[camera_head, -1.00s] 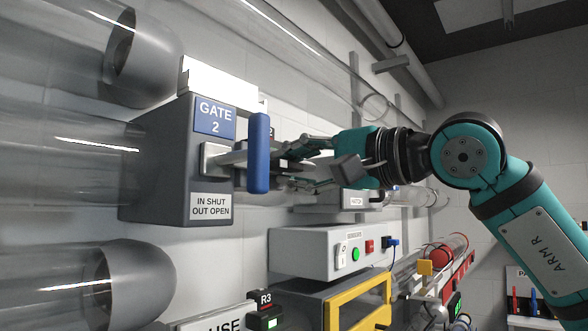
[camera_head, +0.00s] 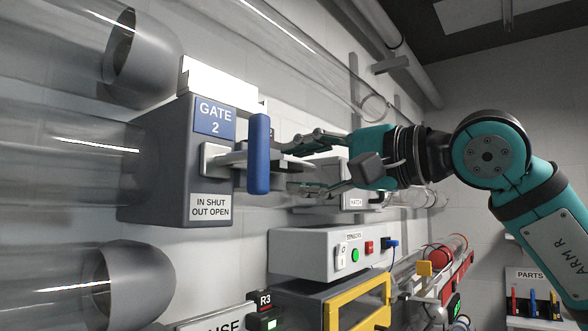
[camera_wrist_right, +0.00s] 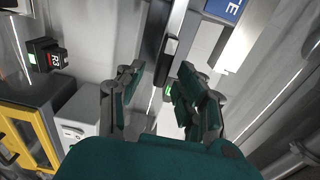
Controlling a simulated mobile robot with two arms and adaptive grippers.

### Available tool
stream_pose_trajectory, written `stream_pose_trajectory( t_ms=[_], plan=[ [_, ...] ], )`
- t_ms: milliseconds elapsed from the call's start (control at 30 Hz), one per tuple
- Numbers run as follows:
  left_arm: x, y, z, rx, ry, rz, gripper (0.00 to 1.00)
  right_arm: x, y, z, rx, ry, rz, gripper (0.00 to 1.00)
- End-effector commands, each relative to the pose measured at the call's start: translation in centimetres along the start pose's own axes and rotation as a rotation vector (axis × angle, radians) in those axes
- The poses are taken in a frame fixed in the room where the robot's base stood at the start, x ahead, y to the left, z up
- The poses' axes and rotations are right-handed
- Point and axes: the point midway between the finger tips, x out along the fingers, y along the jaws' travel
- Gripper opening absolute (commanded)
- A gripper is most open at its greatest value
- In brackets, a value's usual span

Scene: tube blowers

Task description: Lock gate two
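The gate 2 box (camera_head: 165,165) is dark grey, at the left of the head view, with a blue GATE 2 sign (camera_head: 215,117) and a label reading IN SHUT OUT OPEN (camera_head: 210,207). Its upright blue handle (camera_head: 258,154) stands close to the box's right face, with a short stretch of grey metal plate (camera_head: 228,160) between them. My right gripper (camera_head: 288,168) is open and empty, just right of the handle. Whether a fingertip still touches the handle is hard to tell. In the wrist view, its fingers (camera_wrist_right: 160,75) are spread apart. My left gripper is out of view.
Clear tubes run along the wall at left and above. Below are a control panel (camera_head: 310,257) with buttons, a yellow-framed cabinet (camera_head: 358,306) and an R3 indicator (camera_head: 264,312). A parts rack (camera_head: 535,300) is at lower right. An R3 indicator also shows in the wrist view (camera_wrist_right: 48,56).

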Motion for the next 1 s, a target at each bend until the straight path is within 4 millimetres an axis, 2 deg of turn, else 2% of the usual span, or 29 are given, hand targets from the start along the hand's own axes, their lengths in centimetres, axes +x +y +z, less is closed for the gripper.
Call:
stream_pose_trajectory(
  t_ms=[200,433,600,1000],
  plan=[
    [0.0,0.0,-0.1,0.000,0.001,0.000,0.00,-4.9,0.0,-0.2,0.000,0.005,0.000,0.36],
    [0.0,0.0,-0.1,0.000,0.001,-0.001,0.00,-8.7,0.1,-0.1,0.001,0.003,0.001,0.36],
    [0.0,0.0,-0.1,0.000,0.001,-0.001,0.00,-9.8,0.1,-0.1,0.001,0.001,0.003,0.36],
    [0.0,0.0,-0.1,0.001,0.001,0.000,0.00,-10.0,0.1,-0.1,0.001,0.001,0.002,0.36]
  ],
)
